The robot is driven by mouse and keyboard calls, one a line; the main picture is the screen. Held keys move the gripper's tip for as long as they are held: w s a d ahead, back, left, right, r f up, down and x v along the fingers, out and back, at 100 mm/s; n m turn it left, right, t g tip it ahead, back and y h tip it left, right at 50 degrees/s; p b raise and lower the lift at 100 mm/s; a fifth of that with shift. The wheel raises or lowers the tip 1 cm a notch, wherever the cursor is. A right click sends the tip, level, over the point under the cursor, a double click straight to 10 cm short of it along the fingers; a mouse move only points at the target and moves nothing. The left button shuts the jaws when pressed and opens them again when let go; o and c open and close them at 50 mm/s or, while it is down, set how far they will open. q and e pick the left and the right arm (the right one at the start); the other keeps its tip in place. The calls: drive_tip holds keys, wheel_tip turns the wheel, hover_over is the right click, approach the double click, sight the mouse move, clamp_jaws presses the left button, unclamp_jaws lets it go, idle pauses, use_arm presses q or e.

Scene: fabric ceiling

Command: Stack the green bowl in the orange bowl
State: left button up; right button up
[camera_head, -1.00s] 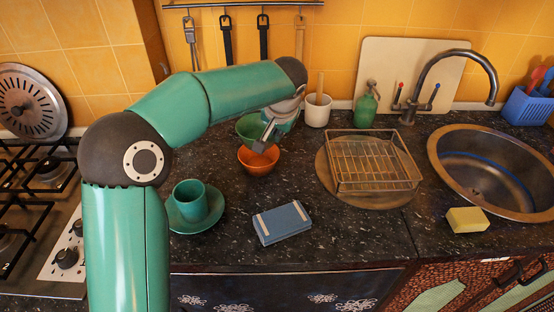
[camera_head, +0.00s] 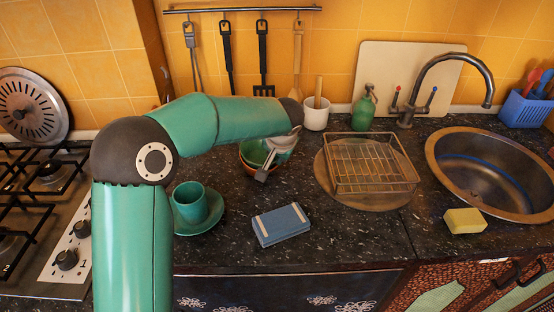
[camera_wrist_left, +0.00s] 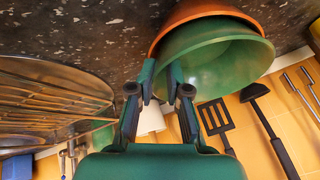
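The green bowl (camera_head: 254,152) is at the orange bowl (camera_head: 246,166), with its rim a little above the orange rim. In the left wrist view the green bowl (camera_wrist_left: 222,62) covers most of the orange bowl (camera_wrist_left: 200,12). I cannot tell whether the green bowl rests fully on the orange one. My left gripper (camera_head: 262,174) is at the near right side of the bowls. The arm hides part of the bowls. My right gripper is out of view.
A green cup (camera_head: 190,196) on a saucer (camera_head: 196,226) and a blue box-like item (camera_head: 281,224) are in front. The wire rack (camera_head: 370,165) stands to the right, before the sink (camera_head: 490,175). A white pot (camera_head: 316,115) and a soap bottle (camera_head: 364,108) stand behind.

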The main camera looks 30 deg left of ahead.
use_arm(q)
drive_tip(key=shift+o, duration=0.6)
drive_tip(key=shift+a+f+g, duration=0.15)
drive_tip(key=shift+a+f, duration=0.1)
drive_tip(key=shift+f, duration=0.3)
drive_tip(key=shift+a+f+g, duration=0.15)
drive_tip(key=shift+a+f, duration=0.1)
drive_tip(key=shift+f, duration=0.3)
drive_tip(key=shift+d+r, duration=0.1)
drive_tip(key=shift+r, duration=0.25)
drive_tip(key=shift+r, duration=0.1)
drive_tip(key=shift+s+d+r, duration=0.1)
drive_tip(key=shift+d+r, duration=0.05)
drive_tip(key=shift+r, duration=0.15)
drive_tip(key=v, duration=1.1)
drive_tip(key=shift+s, duration=0.2)
drive_tip(key=shift+d, duration=0.1)
